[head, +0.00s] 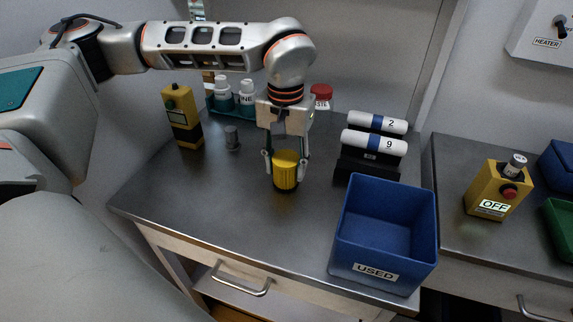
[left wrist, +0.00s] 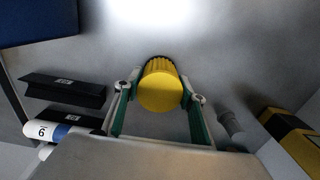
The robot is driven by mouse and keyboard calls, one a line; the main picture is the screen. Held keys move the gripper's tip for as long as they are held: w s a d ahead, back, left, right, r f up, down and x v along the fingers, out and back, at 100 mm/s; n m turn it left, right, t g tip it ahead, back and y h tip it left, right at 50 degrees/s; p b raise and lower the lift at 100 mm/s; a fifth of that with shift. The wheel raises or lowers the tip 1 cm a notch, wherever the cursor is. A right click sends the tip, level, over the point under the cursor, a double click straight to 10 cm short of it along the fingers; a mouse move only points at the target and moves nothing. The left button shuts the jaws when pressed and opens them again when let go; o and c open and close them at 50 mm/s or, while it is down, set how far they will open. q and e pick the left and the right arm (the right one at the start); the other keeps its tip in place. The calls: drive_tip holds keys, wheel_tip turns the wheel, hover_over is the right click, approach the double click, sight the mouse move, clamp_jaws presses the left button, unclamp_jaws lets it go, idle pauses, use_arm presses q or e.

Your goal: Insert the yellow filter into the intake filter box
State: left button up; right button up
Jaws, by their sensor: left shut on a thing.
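The yellow filter (head: 286,172) is a ribbed yellow cylinder with a dark lower end, upright at the middle of the grey worktop. My left gripper (head: 286,168) comes down from above and is shut on it, one finger on each side. In the left wrist view the filter (left wrist: 161,88) sits between the two green-lined fingers (left wrist: 160,100). I cannot tell whether its lower end touches the worktop. No box labelled as the intake filter box shows. My right gripper is not in view.
A blue bin marked USED (head: 385,235) stands at the front right. Behind it, a black rack (head: 366,165) holds white cylinders. A yellow and black device (head: 183,117), a small grey cylinder (head: 232,138) and bottles (head: 247,98) stand at the back left. The front left worktop is clear.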

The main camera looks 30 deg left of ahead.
use_arm(q)
drive_tip(key=shift+r, duration=0.1)
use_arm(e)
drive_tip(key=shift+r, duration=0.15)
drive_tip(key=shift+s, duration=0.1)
use_arm(q)
drive_tip(key=o, duration=1)
drive_tip(key=shift+o, duration=0.6)
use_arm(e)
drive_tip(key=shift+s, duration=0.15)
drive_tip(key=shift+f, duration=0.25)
